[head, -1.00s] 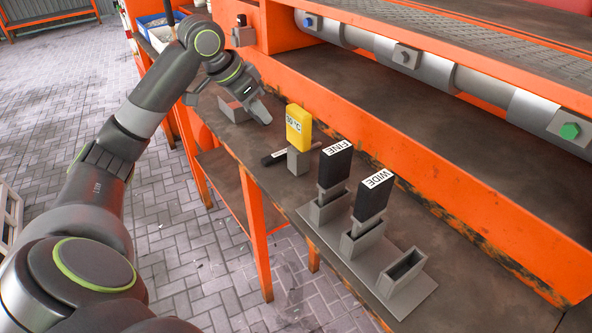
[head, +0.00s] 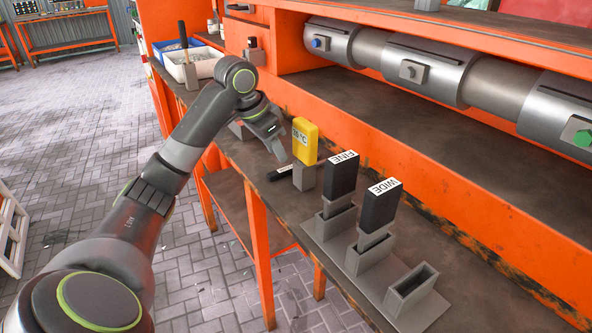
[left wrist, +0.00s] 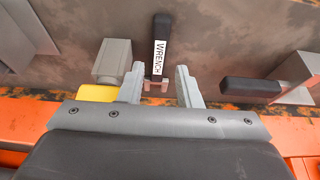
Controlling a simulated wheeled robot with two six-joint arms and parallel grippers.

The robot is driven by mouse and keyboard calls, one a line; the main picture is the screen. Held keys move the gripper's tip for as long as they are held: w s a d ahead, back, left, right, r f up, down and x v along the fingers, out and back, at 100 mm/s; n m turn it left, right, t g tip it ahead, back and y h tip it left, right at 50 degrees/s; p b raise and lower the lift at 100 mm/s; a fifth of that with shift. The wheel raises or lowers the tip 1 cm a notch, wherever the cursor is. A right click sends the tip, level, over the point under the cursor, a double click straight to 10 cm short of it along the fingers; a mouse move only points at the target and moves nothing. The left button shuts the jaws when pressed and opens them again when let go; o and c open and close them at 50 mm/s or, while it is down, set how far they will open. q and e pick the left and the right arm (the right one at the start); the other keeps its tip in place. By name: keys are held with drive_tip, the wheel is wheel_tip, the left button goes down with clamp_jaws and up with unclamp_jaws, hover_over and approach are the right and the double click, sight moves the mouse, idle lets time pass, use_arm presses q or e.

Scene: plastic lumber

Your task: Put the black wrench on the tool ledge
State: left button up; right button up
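The black wrench (head: 281,173) lies flat on the dark bench top, beside the grey block under the yellow piece. In the left wrist view its black handle (left wrist: 161,32) and white WRENCH label show, with a small pale jaw end near my fingers. My left gripper (head: 281,152) is close to the wrench, partly hiding it in the head view. In the left wrist view my left gripper (left wrist: 160,72) is open, with one finger on each side of the wrench's lower part and gaps on both sides. My right gripper is not in view. I cannot tell which surface is the tool ledge.
A yellow piece marked °C (head: 305,139) stands on a grey block (head: 304,177) close by. The FINE tool (head: 342,176) and WIDE tool (head: 380,208) stand in a grey holder with an empty slot (head: 411,289). The long shelf (head: 370,125) below the metal cylinders is clear.

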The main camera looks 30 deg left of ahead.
sight(286, 168)
use_arm(q)
drive_tip(key=x, duration=0.5)
drive_tip(key=shift+w+f+b, duration=0.2)
drive_tip(key=shift+f+b, duration=0.1)
drive_tip(key=shift+b, duration=0.1)
drive_tip(key=shift+d, duration=0.1)
clamp_jaws()
